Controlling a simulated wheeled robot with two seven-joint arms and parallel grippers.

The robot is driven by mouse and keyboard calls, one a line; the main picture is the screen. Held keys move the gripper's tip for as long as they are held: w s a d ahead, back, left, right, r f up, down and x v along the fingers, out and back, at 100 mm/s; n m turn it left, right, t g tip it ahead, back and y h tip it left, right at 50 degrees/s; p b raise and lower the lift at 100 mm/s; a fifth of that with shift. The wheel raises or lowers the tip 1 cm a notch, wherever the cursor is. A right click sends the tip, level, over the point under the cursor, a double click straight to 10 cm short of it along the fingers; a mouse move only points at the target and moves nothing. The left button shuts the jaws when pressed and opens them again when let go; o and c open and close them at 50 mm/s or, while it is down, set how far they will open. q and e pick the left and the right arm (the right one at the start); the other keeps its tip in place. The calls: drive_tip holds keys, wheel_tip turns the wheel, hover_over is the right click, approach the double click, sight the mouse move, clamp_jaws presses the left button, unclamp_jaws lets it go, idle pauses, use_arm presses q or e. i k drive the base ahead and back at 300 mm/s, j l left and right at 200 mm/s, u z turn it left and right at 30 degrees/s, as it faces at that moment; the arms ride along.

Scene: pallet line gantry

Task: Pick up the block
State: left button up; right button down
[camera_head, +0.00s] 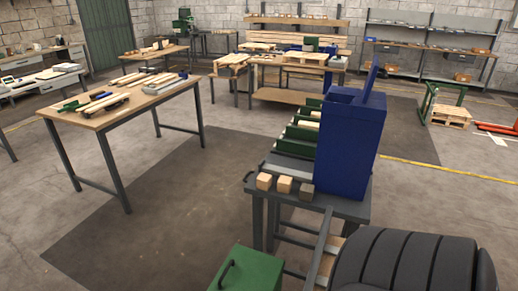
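Three small blocks stand in a row on the front edge of a dark grey machine table. The left block (264,182) and the middle block (284,185) are light wood. The right block (306,191) looks darker and greyer. They are close together but appear separate. The frame does not show which one the task means. Neither my left nor my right gripper is in view, and nothing is seen holding any block.
A tall blue machine housing (348,145) stands just right of the blocks. Green-sided slats lie behind them. A green box with a handle (250,270) is below in front. A wooden worktable (128,103) stands at left, with open floor (185,205) between.

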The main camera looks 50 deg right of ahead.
sight(284, 183)
drive_tip(key=i, duration=1.95)
drive_tip(key=i+z, duration=0.35)
drive_tip(key=i+j+z, duration=0.5)
drive_tip(key=i+z, duration=0.25)
drive_tip(key=z, duration=2)
